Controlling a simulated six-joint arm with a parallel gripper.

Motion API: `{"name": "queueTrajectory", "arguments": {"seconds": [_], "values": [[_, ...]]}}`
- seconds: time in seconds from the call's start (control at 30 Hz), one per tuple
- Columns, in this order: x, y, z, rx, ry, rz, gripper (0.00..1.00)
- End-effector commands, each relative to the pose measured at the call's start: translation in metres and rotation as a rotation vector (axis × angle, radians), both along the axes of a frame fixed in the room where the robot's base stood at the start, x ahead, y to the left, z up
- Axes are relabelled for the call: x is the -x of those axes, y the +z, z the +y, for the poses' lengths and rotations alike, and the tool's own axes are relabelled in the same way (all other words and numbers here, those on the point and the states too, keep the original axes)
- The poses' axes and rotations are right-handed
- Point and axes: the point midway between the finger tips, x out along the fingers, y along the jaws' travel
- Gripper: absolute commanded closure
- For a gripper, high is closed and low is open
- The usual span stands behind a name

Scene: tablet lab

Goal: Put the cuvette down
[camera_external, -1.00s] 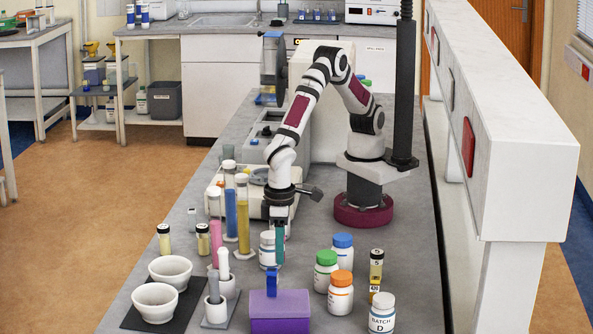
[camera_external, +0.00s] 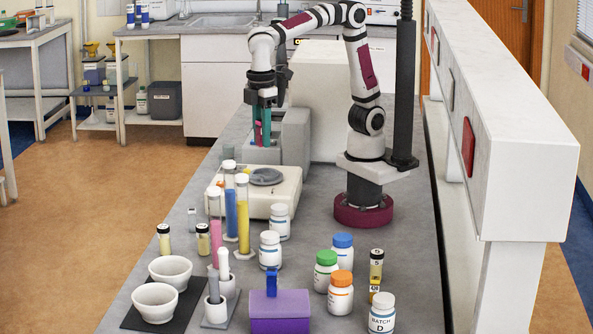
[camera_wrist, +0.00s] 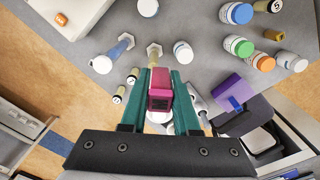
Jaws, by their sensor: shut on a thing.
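My gripper (camera_external: 262,135) is over the grey instrument (camera_external: 293,140) on the bench, behind the white balance. Its green fingers are shut on a small pink cuvette (camera_external: 258,130). In the wrist view the cuvette (camera_wrist: 160,92) sits between the two green fingers, with its dark red end towards the camera. The fingers hide the cuvette's sides. I cannot tell whether its lower end touches the instrument.
The white balance (camera_external: 280,205) stands in front of the instrument. Tall cylinders with pink, blue and yellow liquid, white mortars (camera_external: 155,300), capped bottles and a purple box (camera_external: 280,316) fill the front of the bench. A dark post (camera_external: 403,110) rises near my base.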

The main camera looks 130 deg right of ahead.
Motion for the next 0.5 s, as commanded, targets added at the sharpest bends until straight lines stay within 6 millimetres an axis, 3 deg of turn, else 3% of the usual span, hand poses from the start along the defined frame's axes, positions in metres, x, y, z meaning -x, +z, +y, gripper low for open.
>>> {"name": "queueTrajectory", "arguments": {"seconds": [0.13, 0.37, 0.5], "values": [[-0.001, 0.009, 0.000, 0.001, 0.002, -0.002, 1.00], [-0.001, 0.052, -0.001, 0.000, -0.005, -0.003, 1.00], [0.003, 0.050, -0.031, 0.000, -0.067, 0.000, 1.00]]}}
